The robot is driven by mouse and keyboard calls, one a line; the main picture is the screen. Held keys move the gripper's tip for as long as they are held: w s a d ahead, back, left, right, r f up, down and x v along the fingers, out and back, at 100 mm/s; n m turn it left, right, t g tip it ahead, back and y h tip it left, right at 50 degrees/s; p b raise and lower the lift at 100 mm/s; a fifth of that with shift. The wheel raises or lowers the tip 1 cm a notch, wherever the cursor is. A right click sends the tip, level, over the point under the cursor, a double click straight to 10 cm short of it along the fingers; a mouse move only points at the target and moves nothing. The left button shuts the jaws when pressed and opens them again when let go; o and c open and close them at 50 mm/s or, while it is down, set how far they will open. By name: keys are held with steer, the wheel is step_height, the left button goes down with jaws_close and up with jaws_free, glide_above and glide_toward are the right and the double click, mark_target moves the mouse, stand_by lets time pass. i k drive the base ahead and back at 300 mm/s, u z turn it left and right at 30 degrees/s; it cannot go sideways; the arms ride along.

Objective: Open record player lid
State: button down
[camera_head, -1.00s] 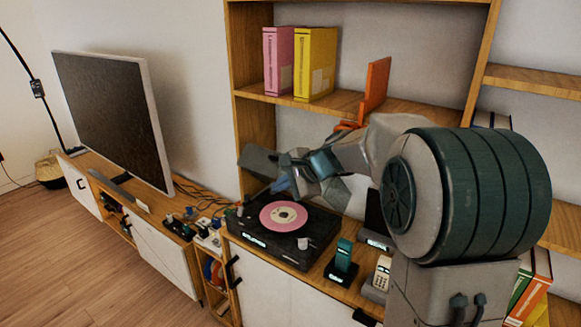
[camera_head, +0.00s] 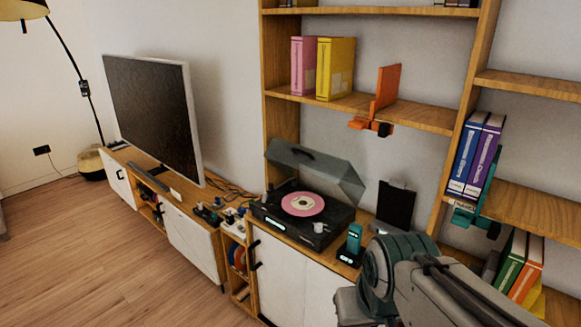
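The black record player (camera_head: 325,226) stands on the low cabinet, with a pink record (camera_head: 302,204) on its platter. Its grey translucent lid (camera_head: 318,171) is raised and tilted back behind the deck, so the record is uncovered. Nothing touches the lid. My arm shows at the lower right, in front of the cabinet and apart from the record player. My gripper is not in the picture, so its fingers cannot be seen.
A teal cordless phone (camera_head: 351,241) and a dark upright panel (camera_head: 396,207) stand right of the player. An orange clamp-like piece (camera_head: 371,125) sits on the shelf edge above. The television (camera_head: 155,115) is at left; the floor in front is clear.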

mark_target(322, 162)
steer(key=u, duration=0.7)
steer(key=i, duration=1.35)
steer(key=u, duration=0.05)
